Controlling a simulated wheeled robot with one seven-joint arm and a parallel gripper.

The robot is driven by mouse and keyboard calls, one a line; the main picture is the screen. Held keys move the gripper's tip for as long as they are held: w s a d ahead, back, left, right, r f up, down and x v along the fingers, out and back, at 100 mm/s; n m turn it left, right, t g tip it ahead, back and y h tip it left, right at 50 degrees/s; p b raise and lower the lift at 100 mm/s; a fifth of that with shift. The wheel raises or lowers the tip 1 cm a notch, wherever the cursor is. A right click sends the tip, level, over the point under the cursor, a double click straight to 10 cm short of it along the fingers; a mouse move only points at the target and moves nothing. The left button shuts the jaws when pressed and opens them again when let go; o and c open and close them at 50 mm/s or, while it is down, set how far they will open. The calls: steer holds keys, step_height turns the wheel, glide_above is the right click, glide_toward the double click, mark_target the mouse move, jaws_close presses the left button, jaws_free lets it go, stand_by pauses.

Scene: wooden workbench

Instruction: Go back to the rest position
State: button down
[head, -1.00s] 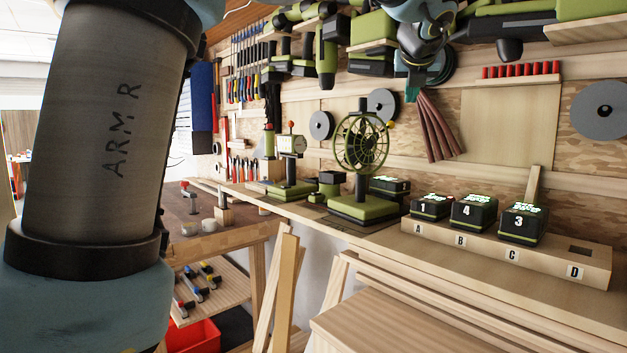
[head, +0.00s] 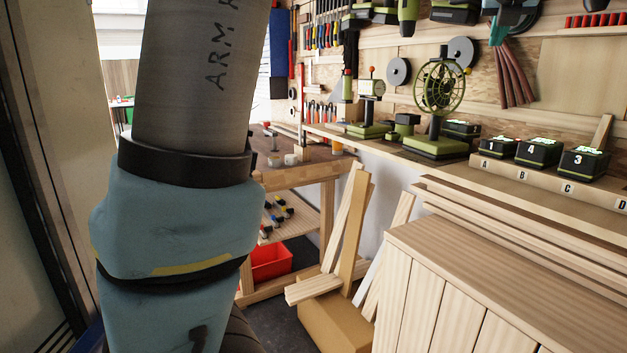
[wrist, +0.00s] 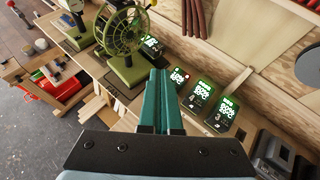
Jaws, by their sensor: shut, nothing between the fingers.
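My gripper shows in the wrist view (wrist: 160,100) with its two teal fingers together and nothing between them. In the head view its tip (head: 497,32) shows at the top right, in front of the pegboard and well above the bench. Three dark batteries stand in a row on a wooden rack (head: 600,192): battery 1 (head: 497,150), battery 4 (head: 538,151) and battery 3 (head: 583,161). Their tops glow green. The gripper appears apart from them. The rack's D end is cut off at the right edge.
A green fan (head: 438,90) stands on the bench, with another battery (head: 461,130) behind it. Planks (head: 345,235) lean by the lower shelf, near a red bin (head: 270,262). A wooden cabinet (head: 500,260) fills the lower right. Tools hang on the pegboard.

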steer(key=w+a+f+n+g+y, duration=0.3)
steer(key=a+f+n+g+y, duration=0.15)
steer(key=a+f+n, duration=1.75)
steer(key=s+a+f+n+g, duration=0.5)
steer(key=s+a+f+n, duration=1)
steer(key=a, duration=0.5)
step_height(320, 180, down, 4)
steer(key=n, duration=0.2)
steer(key=shift+s+n, duration=0.3)
steer(key=shift+r+y, duration=0.15)
steer(key=shift+y, duration=0.1)
